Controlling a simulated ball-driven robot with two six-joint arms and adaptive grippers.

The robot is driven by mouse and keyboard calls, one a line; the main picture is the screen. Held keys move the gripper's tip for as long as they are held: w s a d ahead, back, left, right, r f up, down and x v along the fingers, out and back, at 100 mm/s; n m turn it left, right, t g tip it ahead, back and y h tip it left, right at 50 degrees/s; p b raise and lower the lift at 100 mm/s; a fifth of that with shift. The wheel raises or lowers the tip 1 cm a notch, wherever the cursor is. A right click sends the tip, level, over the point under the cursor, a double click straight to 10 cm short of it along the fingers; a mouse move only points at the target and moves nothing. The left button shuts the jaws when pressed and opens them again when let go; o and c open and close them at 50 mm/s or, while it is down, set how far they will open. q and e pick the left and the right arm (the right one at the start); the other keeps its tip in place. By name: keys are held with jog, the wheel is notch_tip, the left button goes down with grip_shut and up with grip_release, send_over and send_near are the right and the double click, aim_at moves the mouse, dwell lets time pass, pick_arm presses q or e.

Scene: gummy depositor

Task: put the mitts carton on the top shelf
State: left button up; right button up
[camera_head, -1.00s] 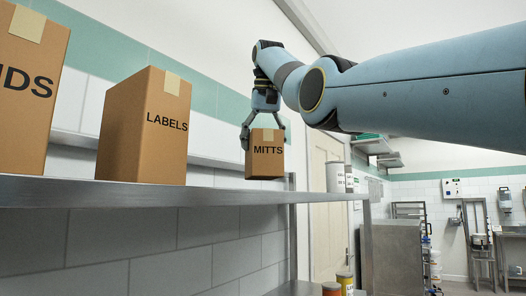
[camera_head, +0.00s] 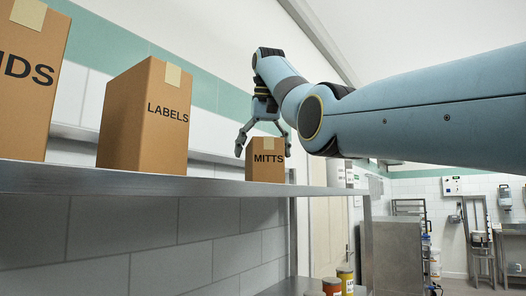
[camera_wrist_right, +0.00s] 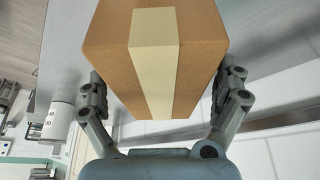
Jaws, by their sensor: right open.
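The mitts carton (camera_head: 266,161), a small brown box with a tape strip, sits upright on the top shelf (camera_head: 215,188) to the right of the labels carton. My right gripper (camera_head: 264,148) is above and around the carton, its fingers spread open. In the right wrist view the carton (camera_wrist_right: 105,60) lies between the two fingers of the right gripper (camera_wrist_right: 160,95), with the fingers at its sides. My left gripper is in neither view.
The larger labels carton (camera_head: 146,116) stands left of the mitts carton, with a gap between. Another carton (camera_head: 28,80) stands at the far left. A white container (camera_wrist_right: 58,121) is near the carton in the wrist view. Jars (camera_head: 345,279) stand on a lower shelf.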

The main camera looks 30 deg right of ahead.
jog(key=shift+r, duration=0.3)
jog(key=b+v, duration=0.2)
jog(key=v, duration=0.1)
jog(key=shift+s+a+r+b, duration=0.1)
jog(key=shift+b, duration=0.25)
jog(key=p+v, duration=0.2)
jog(key=v, duration=0.6)
jog(key=shift+s+r, duration=0.1)
jog(key=shift+r, duration=0.15)
jog(key=shift+f, duration=0.1)
